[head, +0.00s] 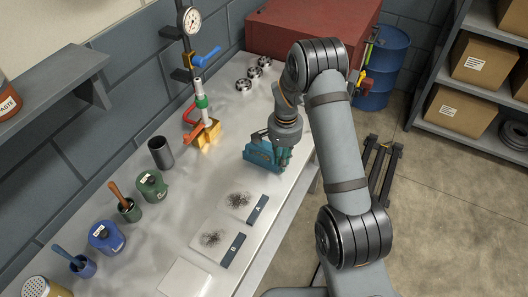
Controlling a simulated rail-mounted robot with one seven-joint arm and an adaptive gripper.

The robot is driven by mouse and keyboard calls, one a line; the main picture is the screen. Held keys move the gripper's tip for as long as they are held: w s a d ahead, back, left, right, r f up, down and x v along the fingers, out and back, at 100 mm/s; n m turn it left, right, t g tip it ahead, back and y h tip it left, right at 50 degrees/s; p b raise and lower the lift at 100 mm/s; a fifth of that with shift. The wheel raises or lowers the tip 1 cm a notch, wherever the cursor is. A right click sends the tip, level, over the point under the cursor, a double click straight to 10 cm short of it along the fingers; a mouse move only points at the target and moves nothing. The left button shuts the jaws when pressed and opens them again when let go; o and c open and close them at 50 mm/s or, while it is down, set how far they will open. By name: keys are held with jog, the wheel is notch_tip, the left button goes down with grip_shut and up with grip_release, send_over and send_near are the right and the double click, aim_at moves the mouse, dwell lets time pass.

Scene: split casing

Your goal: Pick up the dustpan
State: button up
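I cannot clearly make out a dustpan in the head view. A teal, blocky piece (262,154) is on the metal bench, directly below and beside the end of my arm; I cannot tell what it is. My gripper (283,144) points down at its right end. The fingers are mostly hidden or too small to see, so I cannot tell whether they are open, shut or touching it. Two pale squares with dark filings, one by label A (258,209) and one by label B (233,250), lie nearer on the bench.
A pale flat plate (187,279) lies at the bench's near end. A dark cup (161,153), a green canister (152,186) and a blue canister (106,237) line the left side. A red box (305,28) is at the back.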

jog(key=shift+f, duration=0.1)
jog(key=shift+c, duration=1.4)
grip_shut()
